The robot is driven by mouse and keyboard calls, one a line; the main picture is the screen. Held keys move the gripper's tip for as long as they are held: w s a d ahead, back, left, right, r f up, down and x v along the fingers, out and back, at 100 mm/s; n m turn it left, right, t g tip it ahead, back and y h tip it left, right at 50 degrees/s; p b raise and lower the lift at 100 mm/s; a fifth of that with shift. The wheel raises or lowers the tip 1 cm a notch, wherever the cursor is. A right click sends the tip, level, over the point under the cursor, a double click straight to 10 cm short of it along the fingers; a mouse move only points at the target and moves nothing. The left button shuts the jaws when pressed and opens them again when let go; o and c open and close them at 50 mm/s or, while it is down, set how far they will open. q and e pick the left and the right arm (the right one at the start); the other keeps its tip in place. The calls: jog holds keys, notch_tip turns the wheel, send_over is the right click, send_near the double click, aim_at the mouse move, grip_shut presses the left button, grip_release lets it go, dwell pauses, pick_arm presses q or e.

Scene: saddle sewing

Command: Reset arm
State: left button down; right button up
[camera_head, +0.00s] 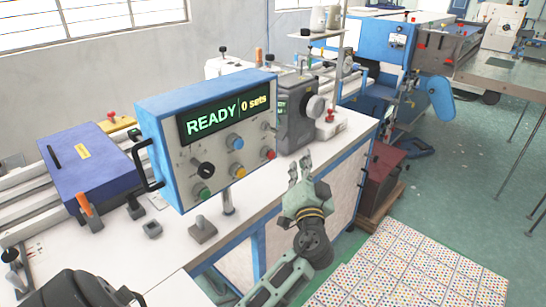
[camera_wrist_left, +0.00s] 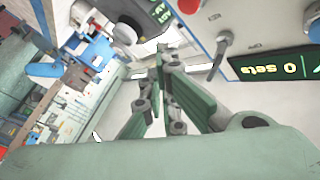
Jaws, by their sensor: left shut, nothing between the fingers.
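My left gripper (camera_head: 300,170) is in the head view, in front of the white workbench and to the right of the blue control box (camera_head: 157,110). Its fingers point up and away, and they are shut with nothing between them. In the left wrist view the two fingers (camera_wrist_left: 160,65) come together at their tips. The control box's screen (camera_head: 226,108) reads "READY" and "0 sets". It also shows upside down in the left wrist view (camera_wrist_left: 275,70). My right gripper is not in view.
The white workbench (camera_head: 250,215) carries a dark grey machine unit (camera_head: 293,125) and a purple-blue box (camera_head: 90,165). A dark red box (camera_head: 380,170) stands beside the bench. Blue machinery (camera_head: 378,45) stands behind.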

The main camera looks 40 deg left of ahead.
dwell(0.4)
pick_arm(q)
jog(key=d+f+m+g+h, duration=0.1)
jog(key=d+f+m+h, duration=0.15)
jog(key=f, duration=0.85)
jog(key=d+f+m+g+h, duration=0.1)
jog(key=f+h, duration=0.2)
jog(key=f, duration=0.8)
jog(key=s+d+f+m+g+h, duration=0.15)
jog(key=s+f, duration=0.35)
jog(key=f, duration=0.6)
jog(key=s+d+f+g+h, duration=0.25)
jog(key=s+f, duration=0.35)
jog(key=f, duration=0.6)
jog(key=s+d+f+g+h, duration=0.1)
jog(key=s+d+f+g, duration=0.1)
jog(key=s+f, duration=0.7)
jog(key=s+d+f+g+h, duration=0.1)
jog(key=s+d+f+g, duration=0.15)
jog(key=s+f, duration=0.65)
jog(key=s+f+n+g, duration=0.1)
jog(key=s+f, duration=0.1)
jog(key=s, duration=1)
jog(key=s+f+n+g+h, duration=0.1)
jog(key=s+f+g, duration=0.1)
jog(key=s, duration=0.9)
jog(key=shift+s+a+f, duration=0.15)
jog(key=shift+s, duration=0.2)
